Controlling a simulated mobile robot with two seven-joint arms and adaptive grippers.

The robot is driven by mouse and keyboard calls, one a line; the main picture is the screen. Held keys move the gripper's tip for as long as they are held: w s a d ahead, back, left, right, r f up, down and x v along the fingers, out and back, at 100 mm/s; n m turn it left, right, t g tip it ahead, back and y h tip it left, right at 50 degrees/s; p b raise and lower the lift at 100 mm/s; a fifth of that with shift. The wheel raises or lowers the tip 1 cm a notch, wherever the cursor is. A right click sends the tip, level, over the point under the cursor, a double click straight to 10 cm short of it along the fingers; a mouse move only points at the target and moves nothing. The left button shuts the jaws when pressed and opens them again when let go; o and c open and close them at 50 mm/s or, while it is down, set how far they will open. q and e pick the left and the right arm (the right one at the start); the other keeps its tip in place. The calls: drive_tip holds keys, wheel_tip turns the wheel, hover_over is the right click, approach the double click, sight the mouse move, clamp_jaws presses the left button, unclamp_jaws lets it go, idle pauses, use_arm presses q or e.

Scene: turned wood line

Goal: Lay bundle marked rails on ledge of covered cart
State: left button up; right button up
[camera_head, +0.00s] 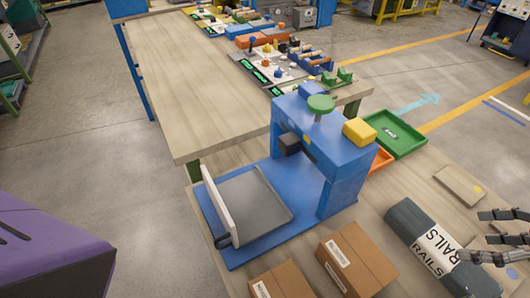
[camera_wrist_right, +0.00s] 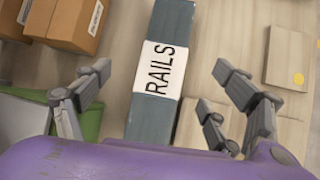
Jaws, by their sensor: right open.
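The bundle marked RAILS (camera_head: 408,222) is a long grey-blue bar with a white label band, lying flat on the wooden table at the lower right. It also shows in the right wrist view (camera_wrist_right: 150,113), running between my fingers. My right gripper (camera_head: 474,236) comes in from the right edge, its fingers spread beside the label. In the wrist view the open right gripper (camera_wrist_right: 161,70) has fingers on both sides of the bundle, with visible gaps and no clear contact. My left gripper is out of view. I cannot make out a covered cart or its ledge for certain.
A blue press-like machine (camera_head: 345,165) stands left of the bundle. Two cardboard boxes (camera_head: 357,257) sit close to the bundle's left. A green tray (camera_head: 411,142) and a thin board (camera_head: 460,185) lie behind it. A long workbench (camera_head: 170,70) extends behind.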

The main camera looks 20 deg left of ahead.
sight(445, 247)
drive_tip(key=shift+s+d+f+n+g+h, duration=0.3)
drive_tip(key=shift+d+f, duration=0.15)
drive_tip(key=shift+d, duration=0.1)
drive_tip(key=shift+f, duration=0.4)
drive_tip(key=x, duration=0.6)
drive_tip(key=shift+w+a+f, duration=0.1)
drive_tip(key=shift+w, duration=0.15)
drive_tip(key=shift+a+f, duration=0.15)
drive_tip(key=shift+f, duration=0.05)
drive_tip(key=shift+c, duration=2)
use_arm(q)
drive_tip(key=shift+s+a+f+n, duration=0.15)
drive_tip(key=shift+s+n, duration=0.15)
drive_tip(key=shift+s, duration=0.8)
use_arm(e)
drive_tip(key=c, duration=1.4)
